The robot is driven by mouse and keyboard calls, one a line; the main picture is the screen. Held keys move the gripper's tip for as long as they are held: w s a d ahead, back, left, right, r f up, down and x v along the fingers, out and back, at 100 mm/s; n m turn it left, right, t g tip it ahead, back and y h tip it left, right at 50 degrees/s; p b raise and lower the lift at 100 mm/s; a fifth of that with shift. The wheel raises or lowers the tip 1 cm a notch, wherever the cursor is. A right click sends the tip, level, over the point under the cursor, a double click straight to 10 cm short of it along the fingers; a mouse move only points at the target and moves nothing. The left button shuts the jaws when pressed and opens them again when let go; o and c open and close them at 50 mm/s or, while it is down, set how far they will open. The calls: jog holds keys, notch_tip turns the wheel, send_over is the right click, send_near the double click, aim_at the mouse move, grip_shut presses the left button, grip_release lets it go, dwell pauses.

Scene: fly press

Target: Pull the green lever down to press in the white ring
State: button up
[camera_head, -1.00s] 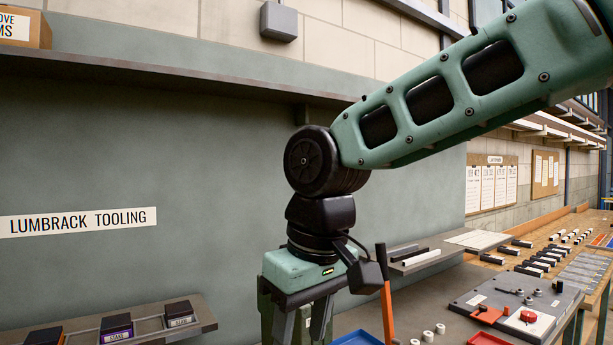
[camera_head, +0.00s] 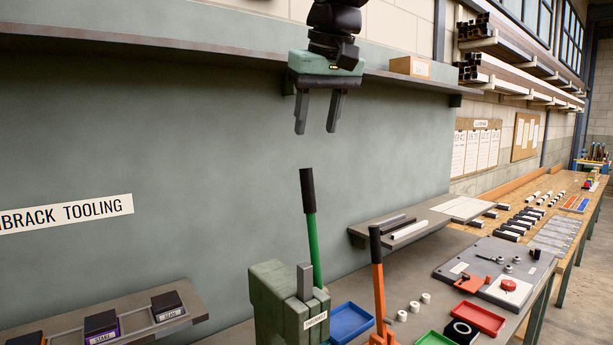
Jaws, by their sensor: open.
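The green lever (camera_head: 313,240) with a black grip (camera_head: 307,190) stands nearly upright from the green press body (camera_head: 280,300). My gripper (camera_head: 316,130) hangs above the black grip, pointing down, with its two fingers apart and nothing between them. There is a clear gap between the fingertips and the top of the grip. Several small white rings (camera_head: 414,307) stand on the bench right of the press. I cannot see a white ring in the press; its working part is low in the picture and partly out of view.
An orange lever (camera_head: 378,280) with a black grip stands right of the green one. A blue tray (camera_head: 350,322), a red tray (camera_head: 479,317) and a green tray (camera_head: 434,339) lie on the bench. A wall shelf (camera_head: 180,55) runs behind my gripper.

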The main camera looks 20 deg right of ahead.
aim_at(309, 169)
jog(key=p+x, duration=0.2)
jog(key=x, duration=1)
jog(key=shift+f, duration=0.25)
grip_shut()
